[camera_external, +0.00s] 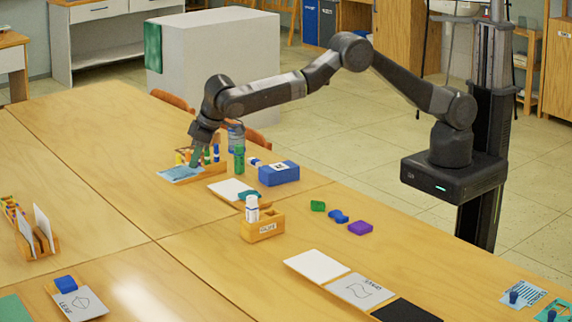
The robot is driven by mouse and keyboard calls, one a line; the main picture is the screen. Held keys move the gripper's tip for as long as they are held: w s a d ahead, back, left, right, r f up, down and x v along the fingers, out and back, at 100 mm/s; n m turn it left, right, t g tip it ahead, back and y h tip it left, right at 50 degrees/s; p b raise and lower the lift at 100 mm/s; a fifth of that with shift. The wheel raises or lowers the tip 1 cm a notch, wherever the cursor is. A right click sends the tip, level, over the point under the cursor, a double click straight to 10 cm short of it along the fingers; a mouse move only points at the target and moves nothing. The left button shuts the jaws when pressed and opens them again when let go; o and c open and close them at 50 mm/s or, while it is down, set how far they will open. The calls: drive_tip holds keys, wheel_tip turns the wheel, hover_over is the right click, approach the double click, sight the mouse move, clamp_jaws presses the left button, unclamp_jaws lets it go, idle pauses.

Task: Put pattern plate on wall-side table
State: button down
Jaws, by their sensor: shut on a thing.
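My gripper (197,148) points down over the far table. It is shut on a teal grip piece that appears to belong to a light blue plate (178,174). The plate lies low, by the front of a wooden holder (210,174); I cannot tell whether it touches the table or the holder. Its markings are too small to read, so I cannot be sure it is the pattern plate. Another light blue plate with dark line markings (512,286) lies at the far right. The wooden tables (95,140) stand together; which is the wall-side one is not clear.
Close to my gripper stand a green bottle (239,160), a clear jar (236,136) and a blue box (279,173). The table's left part is clear.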

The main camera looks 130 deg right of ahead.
wheel_tip(320, 180, up, 6)
drive_tip(key=shift+f, duration=0.15)
drive_tip(key=s+a+f+n+y, duration=0.1)
drive_tip(key=a+n+y, duration=0.2)
drive_tip(key=a+n, duration=1.3)
drive_tip(key=a+f+n+y, duration=0.15)
drive_tip(key=a+y, duration=0.25)
drive_tip(key=a, duration=2.7)
drive_tip(key=s+a+r+n+g, duration=0.1)
drive_tip(key=s+a+n+g, duration=0.1)
drive_tip(key=s+a+n, duration=0.7)
drive_tip(key=s+a+n+g, duration=0.1)
drive_tip(key=s+a+n, duration=0.35)
drive_tip(key=a, duration=0.75)
drive_tip(key=s+a+r+n+g, duration=0.15)
drive_tip(key=s+a+n, duration=0.25)
drive_tip(key=s+a, duration=0.6)
drive_tip(key=shift+g, duration=0.45)
drive_tip(key=f, duration=0.3)
drive_tip(key=a+f, duration=0.1)
drive_tip(key=f, duration=0.7)
drive_tip(key=shift+w+a, duration=0.2)
drive_tip(key=shift+w, duration=0.1)
drive_tip(key=shift+f, duration=2.3)
